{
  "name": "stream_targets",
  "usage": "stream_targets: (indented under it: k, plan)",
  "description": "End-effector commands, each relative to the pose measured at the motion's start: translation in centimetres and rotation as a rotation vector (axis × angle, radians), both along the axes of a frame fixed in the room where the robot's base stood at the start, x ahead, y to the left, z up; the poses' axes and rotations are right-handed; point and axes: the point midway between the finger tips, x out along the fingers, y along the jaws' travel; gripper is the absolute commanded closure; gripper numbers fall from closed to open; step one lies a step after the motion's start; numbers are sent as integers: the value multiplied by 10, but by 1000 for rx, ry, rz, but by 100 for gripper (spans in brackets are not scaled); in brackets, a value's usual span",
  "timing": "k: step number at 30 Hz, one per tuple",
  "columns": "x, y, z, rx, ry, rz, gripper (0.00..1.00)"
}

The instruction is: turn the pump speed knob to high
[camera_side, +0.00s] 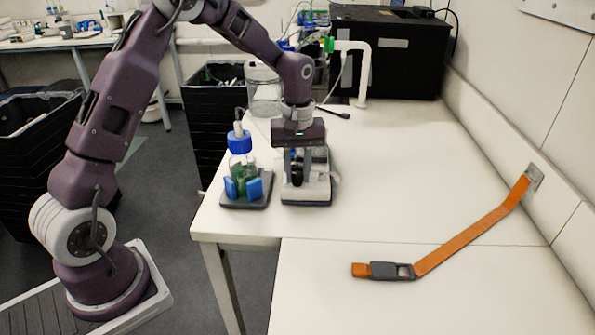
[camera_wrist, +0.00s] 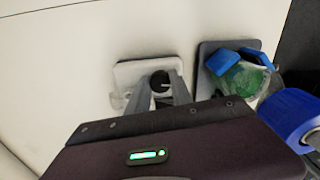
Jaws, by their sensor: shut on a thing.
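The pump (camera_side: 307,190) is a small white and grey unit on the white bench, just right of the bottle stand. Its dark round knob (camera_wrist: 160,82) shows in the wrist view between the fingertips. My gripper (camera_side: 303,165) points down over the pump, and its fingers are shut on the knob. In the wrist view my gripper (camera_wrist: 164,88) has a grey finger on either side of the knob. A short light mark shows on the knob top. The speed markings are too small to read.
A bottle with green liquid (camera_side: 243,172) stands in a holder with blue clamps (camera_side: 254,188) close left of the pump, under a blue cap (camera_side: 239,142). An orange strap (camera_side: 470,235) lies at right. A black box (camera_side: 395,55) stands behind. The bench right of the pump is clear.

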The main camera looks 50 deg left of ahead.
Motion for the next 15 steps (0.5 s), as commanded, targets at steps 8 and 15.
stream_targets:
  k: [8, 15]
  plan:
    - [0, 0, 0, 1, -2, -246, 100]
    - [0, 1, 0, 1, -2, -474, 100]
